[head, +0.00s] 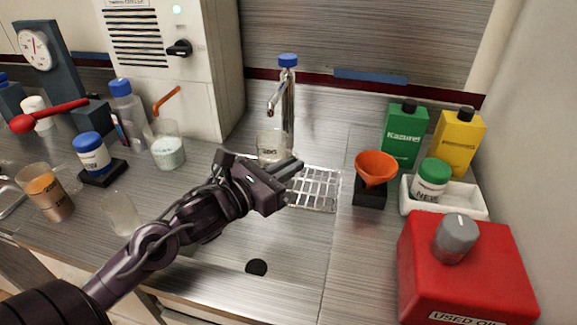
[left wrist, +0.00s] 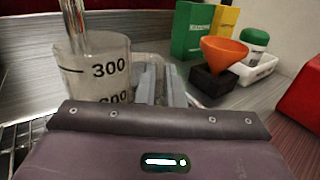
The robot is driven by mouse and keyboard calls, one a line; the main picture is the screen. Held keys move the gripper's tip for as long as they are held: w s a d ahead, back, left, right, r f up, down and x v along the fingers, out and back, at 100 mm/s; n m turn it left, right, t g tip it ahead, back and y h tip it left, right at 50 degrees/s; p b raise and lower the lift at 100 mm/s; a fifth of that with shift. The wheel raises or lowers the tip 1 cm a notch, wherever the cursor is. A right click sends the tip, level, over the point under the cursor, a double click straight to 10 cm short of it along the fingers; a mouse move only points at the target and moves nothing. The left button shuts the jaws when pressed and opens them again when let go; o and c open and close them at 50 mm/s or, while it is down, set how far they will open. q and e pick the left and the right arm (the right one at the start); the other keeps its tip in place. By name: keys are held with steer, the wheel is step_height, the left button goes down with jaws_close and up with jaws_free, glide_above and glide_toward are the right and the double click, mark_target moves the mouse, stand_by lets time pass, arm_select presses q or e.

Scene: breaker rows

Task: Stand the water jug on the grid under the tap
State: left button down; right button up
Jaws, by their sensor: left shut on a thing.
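The water jug (head: 269,143), a clear beaker with black marks, is upright beside the tap (head: 288,95), close to its spout. In the left wrist view the jug (left wrist: 97,68) shows a 300 mark and stands at the left of the fingers. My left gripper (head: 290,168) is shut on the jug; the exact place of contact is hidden. The wire grid (head: 318,188) lies below and in front of the tap, partly behind my gripper. The jug's base is hidden, so I cannot tell whether it touches the grid. My right gripper is not in view.
An orange funnel (head: 376,167) on a black block stands right of the grid. A white tray (head: 452,206) and a red container (head: 465,270) are farther right. Several beakers and bottles stand at left. The steel surface in front of the grid is clear around a dark hole (head: 257,267).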

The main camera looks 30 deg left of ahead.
arm_select(q)
steer(key=c, duration=1.5)
jaws_free()
steer(key=shift+c, duration=0.2)
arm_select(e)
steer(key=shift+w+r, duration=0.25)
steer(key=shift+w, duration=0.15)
arm_select(q)
steer(key=shift+r, duration=0.15)
steer(key=shift+s+a+f, duration=0.2)
steer(key=shift+s+a, duration=0.05)
steer(key=shift+s, duration=0.35)
steer(key=p+v, duration=0.5)
steer(key=v, duration=0.5)
steer(key=shift+s, duration=0.35)
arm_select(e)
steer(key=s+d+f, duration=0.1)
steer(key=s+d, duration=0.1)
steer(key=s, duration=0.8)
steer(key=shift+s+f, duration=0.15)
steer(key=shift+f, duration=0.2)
arm_select(q)
steer(key=shift+a+r, duration=0.1)
steer(key=shift+r, duration=0.05)
